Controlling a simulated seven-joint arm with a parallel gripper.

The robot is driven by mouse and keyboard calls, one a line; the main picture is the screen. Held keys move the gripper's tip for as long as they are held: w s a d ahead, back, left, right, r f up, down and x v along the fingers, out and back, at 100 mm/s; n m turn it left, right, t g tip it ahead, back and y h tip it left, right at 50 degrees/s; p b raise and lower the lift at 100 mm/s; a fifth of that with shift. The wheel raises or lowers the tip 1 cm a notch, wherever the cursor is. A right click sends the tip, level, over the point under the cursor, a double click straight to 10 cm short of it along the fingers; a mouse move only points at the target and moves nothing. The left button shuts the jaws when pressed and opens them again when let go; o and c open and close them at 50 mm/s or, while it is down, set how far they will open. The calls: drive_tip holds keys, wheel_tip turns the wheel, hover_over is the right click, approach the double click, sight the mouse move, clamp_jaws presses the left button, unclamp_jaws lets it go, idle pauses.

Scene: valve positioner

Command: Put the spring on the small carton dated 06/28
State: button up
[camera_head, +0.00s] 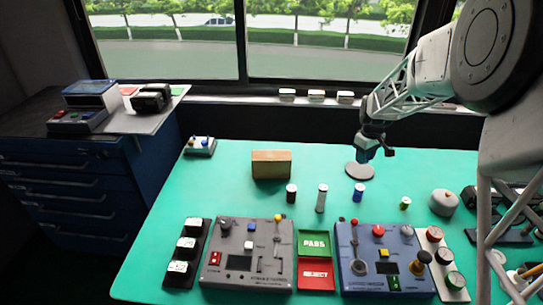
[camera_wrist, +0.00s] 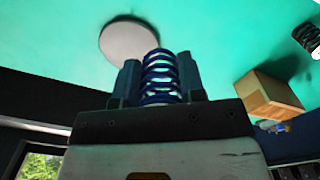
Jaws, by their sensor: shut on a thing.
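My gripper (camera_head: 367,153) is over the back right part of the green table. In the wrist view its two fingers (camera_wrist: 159,82) are shut on a blue coil spring (camera_wrist: 160,70), whose coils stick out past the fingertips. The spring is above the table, near a round grey disc (camera_head: 359,170) that also shows in the wrist view (camera_wrist: 128,42). A brown carton (camera_head: 271,164) stands at the back of the table, left of my gripper; it also shows in the wrist view (camera_wrist: 268,96). I cannot read a date on it.
Dark, grey and blue upright cylinders (camera_head: 322,198) stand mid-table. Grey (camera_head: 247,255) and blue (camera_head: 384,260) control panels fill the front, with green and red trays (camera_head: 313,243) between. Three small items (camera_head: 316,95) lie on the windowsill. The table between disc and carton is clear.

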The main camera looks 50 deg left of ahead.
drive_tip(key=s+a+r, duration=0.1)
drive_tip(key=s+a, duration=0.3)
drive_tip(key=s, duration=0.5)
drive_tip(key=s+a, duration=0.5)
drive_tip(key=s, duration=0.5)
drive_tip(key=s+a+r, duration=0.1)
drive_tip(key=s+a, duration=0.3)
drive_tip(key=s, duration=0.5)
drive_tip(key=shift+s+a+r+n, duration=0.2)
drive_tip(key=shift+s+r+n, duration=0.15)
drive_tip(key=shift+n, duration=0.05)
hover_over(272, 155)
drive_tip(key=shift+s+f, duration=0.1)
drive_tip(key=shift+f, duration=0.65)
drive_tip(key=shift+f, duration=0.1)
drive_tip(key=shift+f, duration=1.65)
drive_tip(key=shift+f, duration=0.15)
